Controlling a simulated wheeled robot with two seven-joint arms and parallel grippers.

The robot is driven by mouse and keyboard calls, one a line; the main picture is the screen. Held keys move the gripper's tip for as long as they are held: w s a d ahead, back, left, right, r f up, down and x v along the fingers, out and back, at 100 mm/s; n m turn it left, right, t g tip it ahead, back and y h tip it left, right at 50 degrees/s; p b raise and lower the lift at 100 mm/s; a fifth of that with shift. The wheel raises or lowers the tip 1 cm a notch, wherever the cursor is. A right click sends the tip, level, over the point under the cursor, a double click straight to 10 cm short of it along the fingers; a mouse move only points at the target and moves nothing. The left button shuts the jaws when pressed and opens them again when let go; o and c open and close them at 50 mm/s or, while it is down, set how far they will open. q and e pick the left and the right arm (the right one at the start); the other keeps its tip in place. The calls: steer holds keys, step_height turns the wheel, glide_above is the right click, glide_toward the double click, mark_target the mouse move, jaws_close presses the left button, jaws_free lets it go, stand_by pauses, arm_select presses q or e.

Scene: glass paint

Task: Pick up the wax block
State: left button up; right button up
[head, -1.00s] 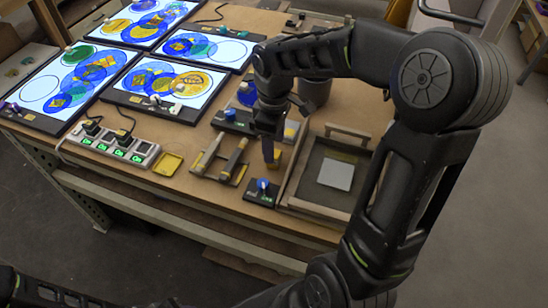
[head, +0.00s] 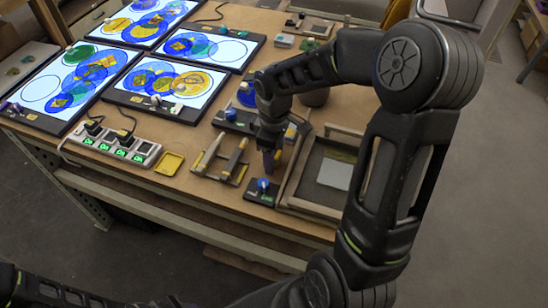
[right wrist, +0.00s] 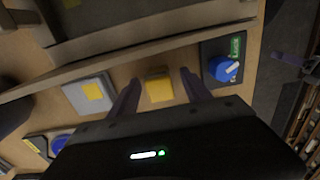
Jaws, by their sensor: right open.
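The wax block, a small yellow block (right wrist: 158,88), lies on the tabletop in the right wrist view. My right gripper (right wrist: 157,80) is open, with one finger to the left and one to the right of the block. A gap shows on both sides, and whether a finger touches it cannot be told. My left gripper is out of view.
A blue-knobbed control box (right wrist: 222,68) sits close to the right finger; it also shows in the head view (head: 262,190). The wooden-framed tray (head: 310,208) is just right of my gripper. A grey block with a yellow label (right wrist: 88,95) lies left of the fingers.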

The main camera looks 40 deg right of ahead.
steer(key=shift+c, duration=0.2)
jaws_close()
stand_by(0.3)
steer(key=shift+r, duration=0.15)
step_height(320, 180, up, 10)
steer(key=shift+f+b, duration=0.1)
steer(key=shift+b, duration=0.45)
stand_by(0.4)
steer(key=c, duration=0.7)
jaws_free()
jaws_close()
